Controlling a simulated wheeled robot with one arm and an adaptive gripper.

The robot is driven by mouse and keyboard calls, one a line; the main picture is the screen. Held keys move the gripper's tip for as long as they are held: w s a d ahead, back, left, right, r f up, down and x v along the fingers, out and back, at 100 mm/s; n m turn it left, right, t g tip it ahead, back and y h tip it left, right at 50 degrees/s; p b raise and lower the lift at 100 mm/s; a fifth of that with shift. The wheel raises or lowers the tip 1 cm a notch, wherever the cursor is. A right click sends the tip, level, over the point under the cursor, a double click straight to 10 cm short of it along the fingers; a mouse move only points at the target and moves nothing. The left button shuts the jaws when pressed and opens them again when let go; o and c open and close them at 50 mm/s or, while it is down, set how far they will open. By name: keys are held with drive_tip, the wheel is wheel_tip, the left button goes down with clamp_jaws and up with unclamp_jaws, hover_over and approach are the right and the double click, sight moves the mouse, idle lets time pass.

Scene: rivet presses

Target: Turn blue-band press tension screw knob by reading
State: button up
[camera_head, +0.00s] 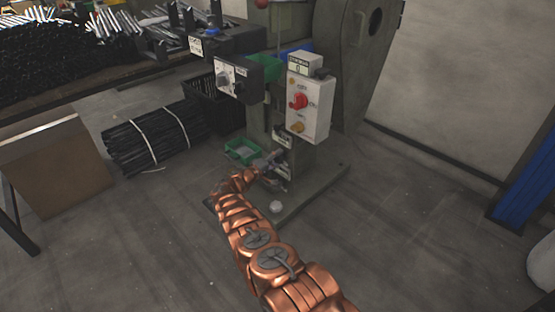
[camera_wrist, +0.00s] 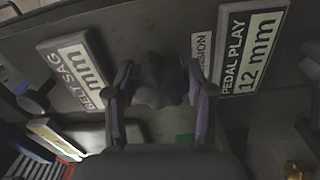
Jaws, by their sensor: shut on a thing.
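In the wrist view a dark lobed knob (camera_wrist: 158,82) sits on the grey panel of the press, between the two fingers of my gripper (camera_wrist: 160,92). The fingers are shut on it from left and right. A label ending in "SION" (camera_wrist: 202,50) stands just right of the knob, partly hidden by a finger. In the head view my gripper (camera_head: 272,160) reaches low on the front of the press (camera_head: 297,165); the knob is too small to tell there. A bit of blue (camera_head: 297,48) shows behind the press's control box; I cannot tell whether it is a band.
A "PEDAL PLAY 12 mm" plate (camera_wrist: 250,52) is right of the knob, a "BELT SAG" plate (camera_wrist: 78,70) left, its number hidden. A control box with red knob (camera_head: 308,105) hangs above my gripper. A green tray (camera_head: 242,151) is left.

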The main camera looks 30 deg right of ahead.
idle(0.4)
drive_tip(key=o, duration=1.2)
drive_tip(key=shift+c, duration=0.2)
drive_tip(key=v, duration=1.2)
